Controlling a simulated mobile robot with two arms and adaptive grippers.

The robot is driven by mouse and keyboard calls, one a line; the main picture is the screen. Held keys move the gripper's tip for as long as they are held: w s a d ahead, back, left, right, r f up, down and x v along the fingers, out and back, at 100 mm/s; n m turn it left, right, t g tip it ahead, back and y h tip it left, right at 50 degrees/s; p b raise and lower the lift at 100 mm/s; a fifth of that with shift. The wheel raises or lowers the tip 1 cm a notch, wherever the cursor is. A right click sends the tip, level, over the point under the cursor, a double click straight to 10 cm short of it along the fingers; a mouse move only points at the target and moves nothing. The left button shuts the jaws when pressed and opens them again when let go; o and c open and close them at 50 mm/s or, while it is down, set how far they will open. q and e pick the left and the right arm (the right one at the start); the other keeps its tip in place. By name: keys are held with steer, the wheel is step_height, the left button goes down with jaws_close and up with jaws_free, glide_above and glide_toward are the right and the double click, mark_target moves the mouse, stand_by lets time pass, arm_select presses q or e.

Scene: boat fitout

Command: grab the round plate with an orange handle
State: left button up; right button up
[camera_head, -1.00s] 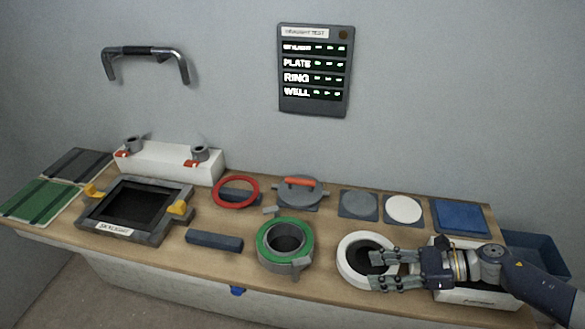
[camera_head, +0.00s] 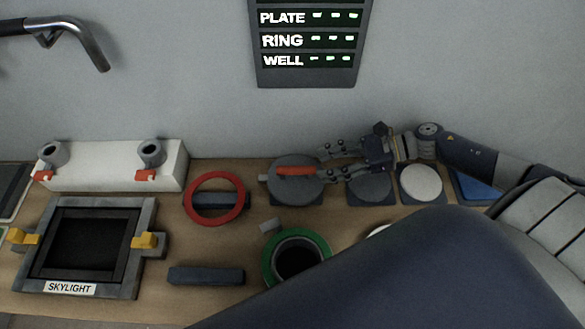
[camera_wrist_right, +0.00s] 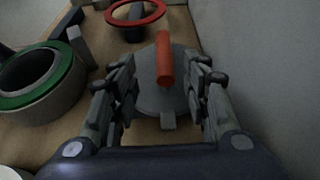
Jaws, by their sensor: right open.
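The round grey plate (camera_head: 296,187) with an orange handle (camera_head: 296,171) lies at the back of the bench. In the right wrist view the plate (camera_wrist_right: 150,97) lies ahead, its orange handle (camera_wrist_right: 165,60) pointing away between the fingers. My right gripper (camera_head: 325,162) is open and empty, coming in from the right with its fingertips at the plate's right side. In the right wrist view the open fingers (camera_wrist_right: 163,82) stand on either side of the handle, apart from it. My left gripper is not in view.
A red ring (camera_head: 214,222) lies left of the plate, and a green-rimmed well (camera_head: 270,262) stands in front. A grey disc (camera_head: 370,190) and a white disc (camera_head: 421,184) lie to the right. The wall (camera_head: 200,110) rises close behind. My arm hides the front right.

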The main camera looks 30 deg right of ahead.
mark_target(303, 167)
steer(key=x, duration=0.3)
steer(key=shift+w+a+p, duration=0.15)
steer(key=shift+a+p, duration=0.05)
steer(key=shift+p, duration=0.15)
steer(key=shift+w+a+f, duration=0.1)
steer(key=shift+w+a, duration=0.05)
steer(key=shift+w+a+f+p, duration=0.2)
steer(key=shift+w+a+p, duration=0.5)
steer(key=shift+a+p, duration=0.3)
steer(key=shift+p+x, duration=0.3)
steer(key=shift+x, duration=0.8)
steer(key=shift+w+a+f, duration=0.1)
steer(key=shift+a+f, duration=0.05)
steer(key=shift+f, duration=0.25)
steer(key=shift+c, duration=0.9)
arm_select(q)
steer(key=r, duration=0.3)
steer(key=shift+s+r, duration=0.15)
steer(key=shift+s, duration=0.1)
arm_select(e)
steer(key=shift+r, duration=0.1)
jaws_close()
